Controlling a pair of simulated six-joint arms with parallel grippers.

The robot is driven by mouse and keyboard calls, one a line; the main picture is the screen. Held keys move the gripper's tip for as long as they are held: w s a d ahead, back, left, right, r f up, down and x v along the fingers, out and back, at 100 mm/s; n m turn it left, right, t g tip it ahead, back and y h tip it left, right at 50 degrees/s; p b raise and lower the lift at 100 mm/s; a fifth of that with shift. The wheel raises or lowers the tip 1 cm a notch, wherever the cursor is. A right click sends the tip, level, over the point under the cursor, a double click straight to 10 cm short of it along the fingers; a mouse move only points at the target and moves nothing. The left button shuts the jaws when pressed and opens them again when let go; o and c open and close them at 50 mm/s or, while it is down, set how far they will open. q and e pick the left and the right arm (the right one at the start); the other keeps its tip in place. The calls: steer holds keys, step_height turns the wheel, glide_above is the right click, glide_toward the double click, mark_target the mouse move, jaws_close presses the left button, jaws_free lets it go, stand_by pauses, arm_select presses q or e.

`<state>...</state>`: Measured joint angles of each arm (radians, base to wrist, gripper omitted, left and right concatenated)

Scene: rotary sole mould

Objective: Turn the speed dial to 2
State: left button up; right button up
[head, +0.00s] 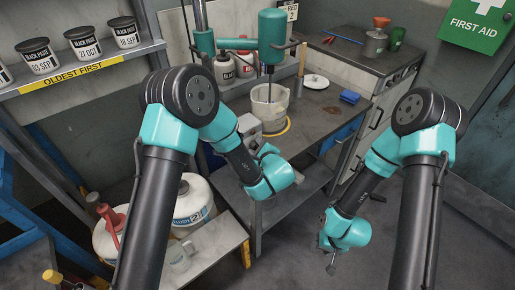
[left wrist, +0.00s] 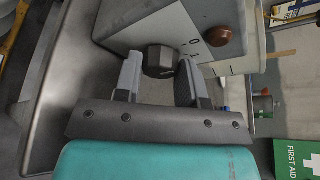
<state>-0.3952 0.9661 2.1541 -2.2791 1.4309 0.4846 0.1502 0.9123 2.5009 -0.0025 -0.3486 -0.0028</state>
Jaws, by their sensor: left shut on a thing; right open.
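The speed dial (left wrist: 158,58) is a dark faceted knob on the face of a pale grey control box (left wrist: 175,22). My left gripper (left wrist: 160,66) has one finger on each side of the dial and is shut on it. In the head view my left gripper (head: 265,152) is at the control box (head: 249,127), below the mixer, and hides the dial. My right gripper (head: 328,264) hangs open and empty over the floor at lower right.
A red-brown button (left wrist: 218,36) sits on the box near the dial. The teal mixer (head: 272,38) stands above a pale bucket (head: 269,103) on the bench. A blue block (head: 350,97) and white lid (head: 315,81) lie to the right. A paint shelf (head: 88,68) is at left.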

arm_select(q)
steer(key=shift+m, duration=0.3)
steer(key=shift+d+r+m+g+y, duration=0.15)
steer(key=shift+m+g+y, duration=0.35)
steer(key=shift+m+g, duration=0.5)
steer(key=m+y, duration=0.1)
steer(key=m, duration=0.1)
steer(key=shift+w+d+m+g, duration=0.1)
steer(key=shift+m+g, duration=0.3)
steer(key=m+g+y, duration=0.1)
steer(key=m, duration=0.1)
steer(key=shift+m+y, duration=0.3)
steer(key=shift+y, duration=0.1)
steer(key=m+g+y, duration=0.1)
steer(key=m, duration=0.1)
steer(key=shift+w+d+m+y, duration=0.1)
steer(key=shift+w+m+y, duration=0.05)
steer(key=shift+m+y, duration=0.2)
steer(key=o, duration=0.9)
steer(key=shift+o, duration=0.2)
steer(key=shift+d, duration=0.1)
